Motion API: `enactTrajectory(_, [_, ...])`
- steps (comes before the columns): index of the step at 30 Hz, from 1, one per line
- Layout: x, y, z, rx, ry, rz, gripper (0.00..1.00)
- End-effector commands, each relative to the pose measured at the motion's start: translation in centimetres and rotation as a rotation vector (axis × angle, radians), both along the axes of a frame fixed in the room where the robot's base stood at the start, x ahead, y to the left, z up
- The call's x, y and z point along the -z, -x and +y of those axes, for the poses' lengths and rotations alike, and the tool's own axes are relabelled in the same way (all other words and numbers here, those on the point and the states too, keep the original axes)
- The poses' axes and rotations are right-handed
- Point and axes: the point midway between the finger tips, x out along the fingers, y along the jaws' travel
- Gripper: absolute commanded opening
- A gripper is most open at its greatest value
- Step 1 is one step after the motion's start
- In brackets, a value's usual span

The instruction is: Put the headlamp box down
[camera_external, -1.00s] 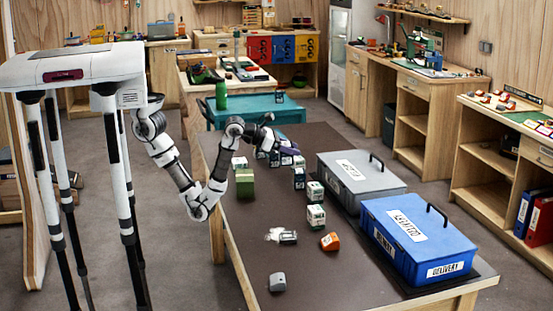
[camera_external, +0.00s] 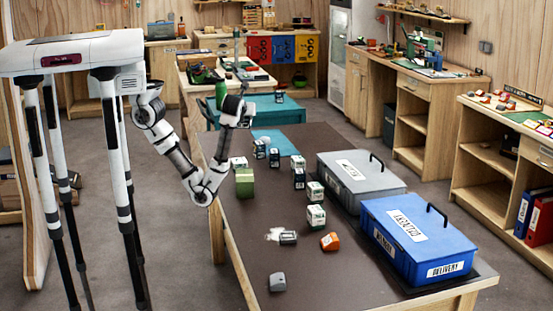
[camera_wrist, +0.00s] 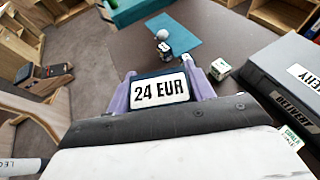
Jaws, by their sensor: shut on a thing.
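My gripper (camera_wrist: 168,90) has purple fingers and is shut on a dark box with a white "24 EUR" label (camera_wrist: 160,91), seen in the wrist view. No name shows on it, so I cannot confirm that it is the headlamp box. The box is held in the air. In the external view my wrist is raised near the table's far left edge, and the fingers and held box cannot be made out there. A teal mat (camera_external: 278,143) lies at the table's far end and also shows in the wrist view (camera_wrist: 172,27).
A grey crate (camera_external: 362,182) and a blue delivery crate (camera_external: 415,240) line the right side.

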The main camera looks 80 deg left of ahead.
Motion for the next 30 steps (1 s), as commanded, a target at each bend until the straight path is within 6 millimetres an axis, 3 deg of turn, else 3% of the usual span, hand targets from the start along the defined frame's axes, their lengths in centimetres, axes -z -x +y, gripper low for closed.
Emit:
enactTrajectory(5, [2.6,0.3,0.1,-0.012,-0.005,0.008,0.27])
enactTrajectory(19, [13.4,0.2,0.1,-0.009,-0.005,0.008,0.27])
enactTrajectory(22, [15.0,0.2,0.1,-0.009,-0.003,0.004,0.27])
enactTrajectory(30, [16.9,0.2,0.1,-0.01,-0.001,0.003,0.27])
